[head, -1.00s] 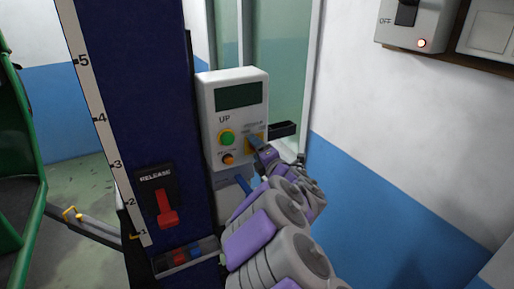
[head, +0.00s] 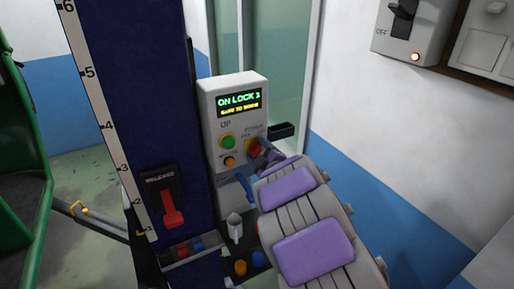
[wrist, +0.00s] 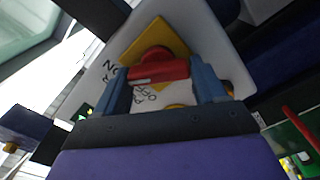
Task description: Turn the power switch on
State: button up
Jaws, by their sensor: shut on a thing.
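The white control box (head: 207,100) stands on the blue post, its display (head: 238,101) lit with green text reading "ON LOCK 1" and a smaller yellow line. The red power switch knob (head: 254,148) sits on a yellow plate at the box's lower right. My gripper (head: 264,151) reaches it from the right. In the wrist view, the red knob (wrist: 160,70) lies between the two blue fingers of my gripper (wrist: 163,84), which is shut on it. ON and OFF lettering shows beside the yellow plate (wrist: 168,37). The knob's exact angle is partly hidden.
A green button (head: 227,142) and an orange button (head: 229,161) are left of the switch. A red release lever (head: 171,208) is on the blue post (head: 135,85). A wall box with a black lever (head: 402,20) and lit red lamp is at upper right.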

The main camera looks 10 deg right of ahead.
jog(key=shift+f+m+p, duration=0.3)
jog(key=shift+m, duration=0.3)
jog(key=shift+d+f, duration=0.1)
jog(key=o, duration=1)
jog(key=shift+c, duration=0.2)
jog(key=shift+r, duration=0.25)
jog(key=shift+s, duration=0.1)
jog(key=b+v, duration=1.3)
jog(key=v, duration=0.4)
